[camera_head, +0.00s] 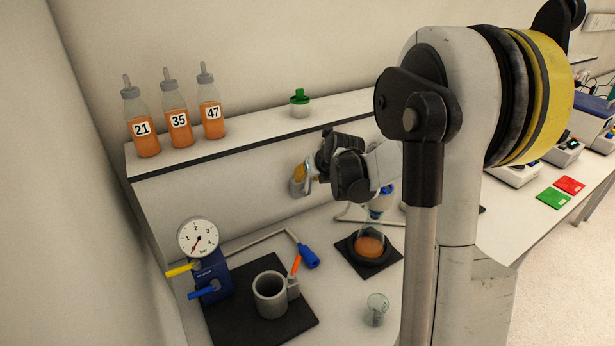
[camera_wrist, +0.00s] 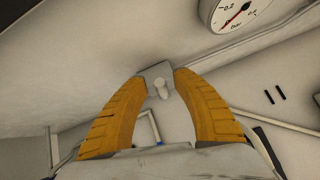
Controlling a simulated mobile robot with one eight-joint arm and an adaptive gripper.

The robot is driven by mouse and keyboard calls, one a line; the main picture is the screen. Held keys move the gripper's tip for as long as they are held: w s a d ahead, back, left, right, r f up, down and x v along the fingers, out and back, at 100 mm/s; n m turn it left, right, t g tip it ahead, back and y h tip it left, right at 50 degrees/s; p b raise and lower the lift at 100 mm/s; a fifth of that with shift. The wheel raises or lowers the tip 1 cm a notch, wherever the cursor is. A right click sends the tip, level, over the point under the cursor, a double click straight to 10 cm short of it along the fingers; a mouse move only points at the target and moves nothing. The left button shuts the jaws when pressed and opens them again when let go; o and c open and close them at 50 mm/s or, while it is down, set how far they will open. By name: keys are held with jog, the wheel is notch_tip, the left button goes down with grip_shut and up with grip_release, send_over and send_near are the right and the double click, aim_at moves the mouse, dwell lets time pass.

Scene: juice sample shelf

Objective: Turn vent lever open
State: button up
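My gripper (camera_head: 300,178) is in front of the wall below the raised shelf in the head view. In the wrist view its two orange fingers (camera_wrist: 160,78) curve inward with their tips apart. A small grey piece with a round pale stub (camera_wrist: 160,88) shows between the tips; I cannot tell if it is the vent lever or if the fingers touch it. A blue pump block (camera_head: 211,275) at lower left carries a yellow lever (camera_head: 180,270) and a blue lever (camera_head: 202,292), both away from my gripper.
A pressure gauge (camera_head: 197,238) tops the pump block; a gauge (camera_wrist: 238,12) also shows in the wrist view. Three orange juice bottles (camera_head: 178,120) stand on the shelf. A grey cup (camera_head: 269,295), a flask (camera_head: 369,244) and a small glass beaker (camera_head: 376,310) stand below.

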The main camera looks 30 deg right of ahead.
jog(key=v, duration=1.1)
jog(key=shift+s+r, duration=0.2)
jog(key=shift+s, duration=0.05)
jog(key=shift+a, duration=0.15)
jog(key=w+a+r+m+t+y+b, duration=0.1)
jog(key=w+a+r+m+t, duration=0.25)
jog(key=a+r, duration=0.3)
jog(key=s+r+m+t+h+b, duration=0.2)
jog(key=s+r+m+t+h, duration=0.3)
jog(key=r+m, duration=0.8)
jog(key=s+a+f+m+g+b, duration=0.1)
jog(key=s+a+f+m+g, duration=0.15)
jog(key=s+f+m, duration=0.6)
jog(key=s+a+f+m+g+b, duration=0.15)
jog(key=s+f+m+g, duration=0.35)
jog(key=f, duration=0.6)
jog(key=s+a+f+m+g+y, duration=0.2)
jog(key=s+a+f, duration=0.4)
jog(key=a, duration=0.3)
jog(key=f+m+y, duration=0.1)
jog(key=y, duration=0.1)
jog(key=shift+s+a+f+g+y, duration=0.25)
jog(key=shift+s+g+y, duration=0.05)
